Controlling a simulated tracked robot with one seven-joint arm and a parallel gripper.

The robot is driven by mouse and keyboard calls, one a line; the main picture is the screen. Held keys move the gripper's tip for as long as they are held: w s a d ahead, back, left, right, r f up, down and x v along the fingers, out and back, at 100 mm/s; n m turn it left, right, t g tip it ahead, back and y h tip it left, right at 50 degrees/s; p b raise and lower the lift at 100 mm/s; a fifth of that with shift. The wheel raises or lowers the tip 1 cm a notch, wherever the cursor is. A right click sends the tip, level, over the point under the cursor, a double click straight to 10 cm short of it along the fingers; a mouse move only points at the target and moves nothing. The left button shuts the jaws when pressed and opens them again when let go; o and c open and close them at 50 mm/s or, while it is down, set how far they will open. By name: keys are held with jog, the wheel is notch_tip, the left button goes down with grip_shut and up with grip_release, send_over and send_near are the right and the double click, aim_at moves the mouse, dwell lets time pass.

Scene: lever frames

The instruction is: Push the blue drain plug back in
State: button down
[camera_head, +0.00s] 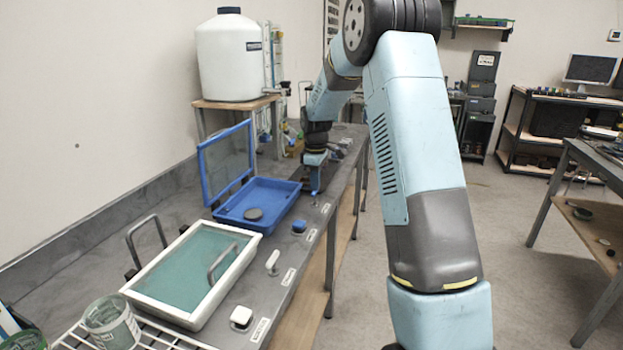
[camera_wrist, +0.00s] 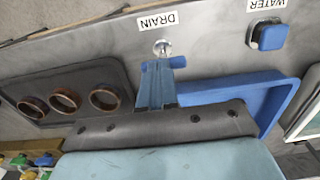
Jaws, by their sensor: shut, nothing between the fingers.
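The blue drain plug (camera_wrist: 149,67) shows in the wrist view as a blue handle on a short metal stem (camera_wrist: 162,47), below the white DRAIN label (camera_wrist: 171,21). My gripper (camera_wrist: 163,62) is shut and empty, its fingertips overlapping the handle's middle and hiding part of it. I cannot tell whether they touch it. In the head view my gripper (camera_head: 314,188) is low over the bench's front edge, beside the blue tray; the plug is too small to make out clearly there.
A blue knob (camera_wrist: 268,36) marked WATER sits to the right in the wrist view. A blue tray (camera_head: 279,190) with a raised lid (camera_head: 224,160) lies close by. A dark panel with copper rings (camera_wrist: 65,99) is at the left. A white-framed box (camera_head: 150,304) stands nearer on the bench.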

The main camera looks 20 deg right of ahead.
jog(key=shift+s+f, duration=0.15)
jog(key=shift+f, duration=0.8)
notch_tip(320, 180, up, 14)
jog(key=s+r+m+t, duration=0.1)
jog(key=s+r+m, duration=0.2)
jog(key=s+r, duration=0.6)
jog(key=s+a+m+t, duration=0.1)
jog(key=s+m+t, duration=0.3)
jog(key=s, duration=2.9)
jog(key=f+m, duration=0.1)
jog(key=m, duration=0.3)
jog(key=shift+a+t, duration=0.2)
jog(key=shift+t, duration=0.1)
